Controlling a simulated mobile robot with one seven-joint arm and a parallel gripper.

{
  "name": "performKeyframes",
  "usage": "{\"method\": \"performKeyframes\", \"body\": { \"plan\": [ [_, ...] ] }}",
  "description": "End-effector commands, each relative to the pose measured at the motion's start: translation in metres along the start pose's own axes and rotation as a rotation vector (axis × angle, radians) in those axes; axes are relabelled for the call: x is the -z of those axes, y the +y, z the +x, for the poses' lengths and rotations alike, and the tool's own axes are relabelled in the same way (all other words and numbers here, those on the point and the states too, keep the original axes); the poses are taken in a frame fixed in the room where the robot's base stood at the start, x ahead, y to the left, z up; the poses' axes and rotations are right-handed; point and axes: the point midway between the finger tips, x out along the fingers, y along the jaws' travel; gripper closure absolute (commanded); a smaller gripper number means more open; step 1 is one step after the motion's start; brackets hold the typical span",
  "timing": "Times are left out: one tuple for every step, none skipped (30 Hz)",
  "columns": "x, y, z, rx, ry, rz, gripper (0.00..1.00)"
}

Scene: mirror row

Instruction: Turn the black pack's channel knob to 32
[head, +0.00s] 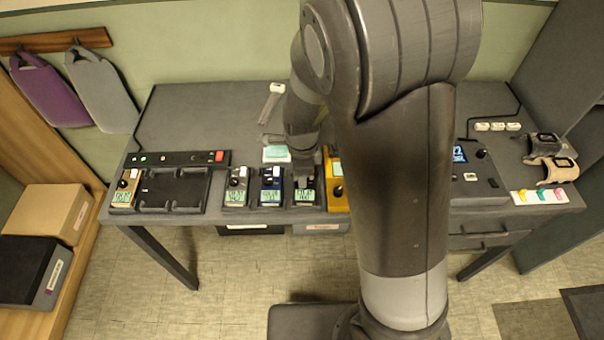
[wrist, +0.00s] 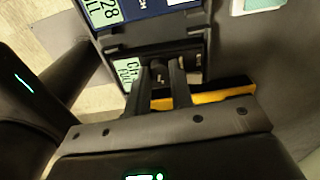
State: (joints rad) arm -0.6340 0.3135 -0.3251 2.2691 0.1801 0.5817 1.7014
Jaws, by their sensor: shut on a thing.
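The black pack (head: 305,197) stands in the row on the desk, between the blue pack and the yellow pack. Its green screen faces the front edge; the channel number is too small and partly covered to read. In the wrist view its screen (wrist: 127,73) shows CH and a cut-off line below. My gripper (wrist: 161,68) is over the pack's top with its two fingers on either side of the dark channel knob (wrist: 159,74), shut on it. The fingers hide much of the knob. In the head view my arm covers part of the pack's back.
The blue pack (head: 270,188) stands close on the left, its screen ending in 28 in the wrist view. The yellow pack (head: 337,185) is close on the right. A grey pack (head: 237,187) and a charging tray (head: 175,190) lie farther left. A teal-topped pad (head: 276,153) lies behind.

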Motion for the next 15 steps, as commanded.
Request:
{"method": "performKeyframes", "body": {
  "plan": [
    [-0.0001,0.0002,0.0002,-0.001,0.000,0.003,1.00],
    [0.0000,0.0002,0.0002,-0.001,0.000,0.004,1.00],
    [0.0000,0.0002,0.0002,-0.001,0.000,0.004,1.00],
    [0.0000,0.0002,0.0002,-0.001,0.000,0.005,1.00],
    [0.0000,0.0002,0.0002,-0.001,0.000,0.005,1.00],
    [0.0000,0.0002,0.0001,-0.001,0.000,0.005,1.00],
    [0.0000,0.0002,0.0002,-0.001,0.000,0.004,1.00],
    [0.0000,0.0002,0.0002,-0.001,0.000,0.004,1.00],
    [0.0000,0.0002,0.0002,-0.001,0.000,0.004,1.00],
    [0.0000,0.0002,0.0002,-0.001,0.000,0.004,1.00],
    [0.0000,0.0002,0.0002,-0.001,0.000,0.004,1.00],
    [0.0000,0.0002,0.0001,-0.001,0.000,0.004,0.79],
    [0.0000,0.0002,0.0002,-0.001,0.000,0.004,0.76],
    [0.0000,0.0002,0.0002,-0.001,0.000,0.004,0.74],
    [0.0000,0.0002,0.0001,-0.001,0.000,0.004,0.71]
  ]
}}
